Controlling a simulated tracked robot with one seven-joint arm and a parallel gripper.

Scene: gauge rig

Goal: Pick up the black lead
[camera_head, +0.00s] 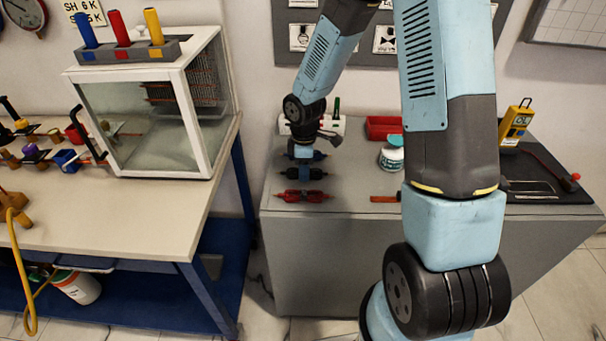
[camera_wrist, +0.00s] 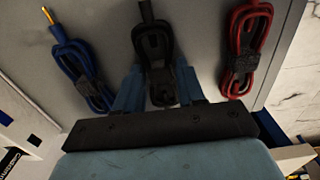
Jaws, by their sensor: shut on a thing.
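The black lead (camera_wrist: 155,45) is a coiled, strapped cable in the middle of the wrist view, lying between the two blue fingers of my gripper (camera_wrist: 158,82). The fingers are shut on its near part. In the head view my gripper (camera_head: 304,153) points down at the grey bench, and the black lead (camera_head: 302,173) shows there in the middle of a row of leads. Its underside is hidden, so I cannot tell whether it touches the bench.
A coiled blue lead (camera_wrist: 80,62) and a coiled red lead (camera_wrist: 245,50) lie on either side. The grey bench (camera_head: 335,250) also holds a red bin (camera_head: 383,126), a white tub (camera_head: 391,158) and a yellow meter (camera_head: 516,122). A white-framed case (camera_head: 200,120) stands on the left table.

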